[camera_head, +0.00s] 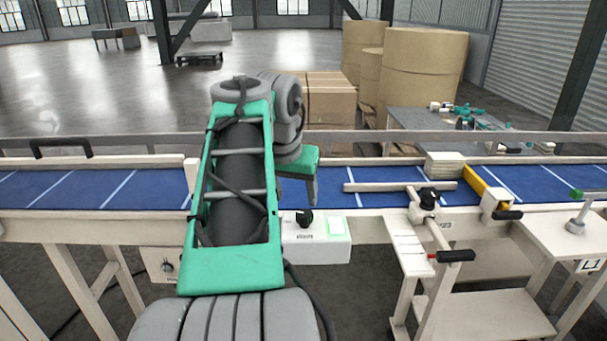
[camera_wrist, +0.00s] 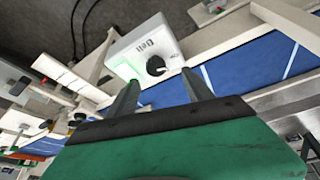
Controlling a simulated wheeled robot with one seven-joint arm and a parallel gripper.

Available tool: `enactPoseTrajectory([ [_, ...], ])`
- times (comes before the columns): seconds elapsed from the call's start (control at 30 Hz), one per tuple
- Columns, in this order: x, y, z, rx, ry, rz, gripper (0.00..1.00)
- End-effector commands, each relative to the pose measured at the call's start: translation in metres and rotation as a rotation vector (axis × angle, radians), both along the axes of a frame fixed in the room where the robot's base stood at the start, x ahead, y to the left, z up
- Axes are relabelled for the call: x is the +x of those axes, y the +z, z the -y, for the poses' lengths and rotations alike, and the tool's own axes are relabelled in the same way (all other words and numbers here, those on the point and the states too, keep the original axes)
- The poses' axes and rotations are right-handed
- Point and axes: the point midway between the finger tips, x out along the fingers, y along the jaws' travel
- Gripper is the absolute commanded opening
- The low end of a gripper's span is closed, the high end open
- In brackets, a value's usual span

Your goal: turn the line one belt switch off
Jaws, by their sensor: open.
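A white switch box (camera_head: 318,248) is mounted on the front rail of the conveyor. It carries a black rotary knob (camera_head: 304,218) and a lit green panel (camera_head: 336,227). Its small lettering is not clearly legible. In the wrist view the box (camera_wrist: 148,43) lies just beyond the fingertips, with the knob (camera_wrist: 155,66) between them in the picture and the green glow to its left. My gripper (camera_wrist: 159,77) is open and empty, its two fingers apart. In the head view my gripper (camera_head: 312,190) is above the box, partly hidden by my arm.
The blue belt (camera_head: 120,188) runs across behind the box. A second box with a knob (camera_head: 165,265) sits lower left. A white stand with a black-and-red handle (camera_head: 455,256) is to the right, beside a table marked L1 (camera_head: 591,266). Kraft rolls (camera_head: 420,65) and cartons stand behind.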

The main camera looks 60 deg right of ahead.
Motion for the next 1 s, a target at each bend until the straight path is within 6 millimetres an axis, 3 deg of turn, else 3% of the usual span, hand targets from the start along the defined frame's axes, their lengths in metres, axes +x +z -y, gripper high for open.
enactPoseTrajectory([
  [0.07, -0.009, 0.005, 0.007, 0.0, -0.035, 0.005, 0.6],
  [0.5, -0.005, -0.062, 0.033, -0.002, -0.034, 0.006, 0.6],
  [0.8, -0.004, -0.066, 0.035, -0.003, -0.031, 0.007, 0.6],
  [1.0, -0.004, -0.066, 0.035, -0.003, -0.031, 0.007, 0.43],
])
